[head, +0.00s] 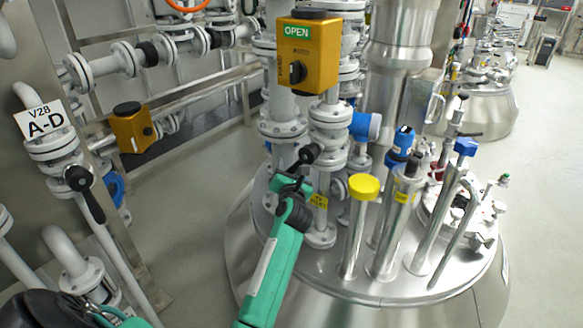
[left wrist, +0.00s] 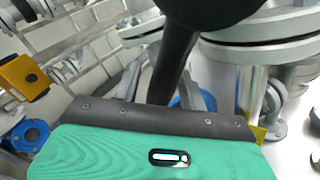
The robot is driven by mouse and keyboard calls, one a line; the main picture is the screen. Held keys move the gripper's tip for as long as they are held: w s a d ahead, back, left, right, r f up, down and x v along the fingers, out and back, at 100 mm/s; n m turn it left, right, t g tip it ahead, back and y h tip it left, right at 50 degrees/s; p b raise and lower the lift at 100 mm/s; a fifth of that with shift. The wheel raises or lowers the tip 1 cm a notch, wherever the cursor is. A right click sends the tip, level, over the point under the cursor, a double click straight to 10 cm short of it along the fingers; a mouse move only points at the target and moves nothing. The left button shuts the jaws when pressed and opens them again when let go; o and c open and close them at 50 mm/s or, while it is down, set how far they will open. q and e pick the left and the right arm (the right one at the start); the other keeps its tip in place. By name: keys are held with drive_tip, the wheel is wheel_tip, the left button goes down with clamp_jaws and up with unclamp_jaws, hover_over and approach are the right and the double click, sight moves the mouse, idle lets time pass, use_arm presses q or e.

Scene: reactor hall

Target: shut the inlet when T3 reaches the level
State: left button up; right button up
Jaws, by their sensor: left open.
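A black lever handle with a round knob (head: 308,153) sits on the pipework above the steel vessel lid, just beyond my left gripper (head: 292,182). In the left wrist view the black lever (left wrist: 174,65) passes between the two grey fingers of the open gripper (left wrist: 168,92). I cannot tell whether the fingers touch it. A yellow actuator box (head: 307,55) with a green OPEN sign stands above on the same pipework. I see no T3 label or level reading. My right gripper is out of view.
The steel vessel (head: 390,285) carries several upright tubes, one with a yellow cap (head: 363,187). Another black lever (head: 86,194) is on the left pipes, below the V28 A-D sign (head: 42,120). A second vessel (head: 478,110) stands behind. The floor at right (head: 545,210) is clear.

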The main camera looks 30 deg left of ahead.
use_arm(q)
drive_tip(key=shift+c, duration=0.4)
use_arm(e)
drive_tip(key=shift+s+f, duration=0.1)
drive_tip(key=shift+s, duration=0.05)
use_arm(q)
clamp_jaws()
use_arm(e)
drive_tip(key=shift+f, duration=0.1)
